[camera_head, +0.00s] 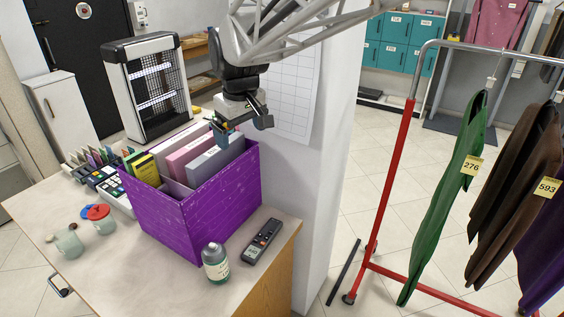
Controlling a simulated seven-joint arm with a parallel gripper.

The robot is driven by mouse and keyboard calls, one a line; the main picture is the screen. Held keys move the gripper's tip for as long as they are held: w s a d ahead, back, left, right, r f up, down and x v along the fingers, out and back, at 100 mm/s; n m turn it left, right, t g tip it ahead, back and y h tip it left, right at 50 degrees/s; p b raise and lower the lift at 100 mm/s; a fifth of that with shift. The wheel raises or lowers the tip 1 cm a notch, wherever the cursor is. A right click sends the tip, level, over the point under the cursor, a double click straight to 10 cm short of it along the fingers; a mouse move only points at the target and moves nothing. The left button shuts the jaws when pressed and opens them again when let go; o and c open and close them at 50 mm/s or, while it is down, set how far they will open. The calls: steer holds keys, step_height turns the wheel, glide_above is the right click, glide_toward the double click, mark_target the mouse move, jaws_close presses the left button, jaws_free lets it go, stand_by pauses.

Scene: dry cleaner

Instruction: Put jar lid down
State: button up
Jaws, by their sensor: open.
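A red lid (98,212) lies at the top of a pale jar (105,226) on the left part of the counter; whether it is seated flat is too small to tell. A blue round piece (84,212) sits against its left edge. A second pale jar (69,244) stands to the front left, with no lid visible on it.
The purple box (190,225) with upright folders fills the counter's middle. A green bottle (215,264) and a black handset (262,241) stand and lie before it. A heater (150,85) stands behind. The counter's front left (110,280) is clear.

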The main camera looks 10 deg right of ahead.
steer(key=s+d+f+m, duration=0.2)
steer(key=s+d, duration=0.2)
steer(key=s, duration=0.4)
steer(key=s+d+f+m, duration=0.2)
steer(key=s+d+f, duration=0.1)
steer(key=s, duration=0.6)
steer(key=s+d+f+m, duration=0.2)
steer(key=s+d, duration=0.3)
steer(key=s, duration=0.4)
steer(key=shift+f+t, duration=0.3)
steer(key=shift+t, duration=0.1)
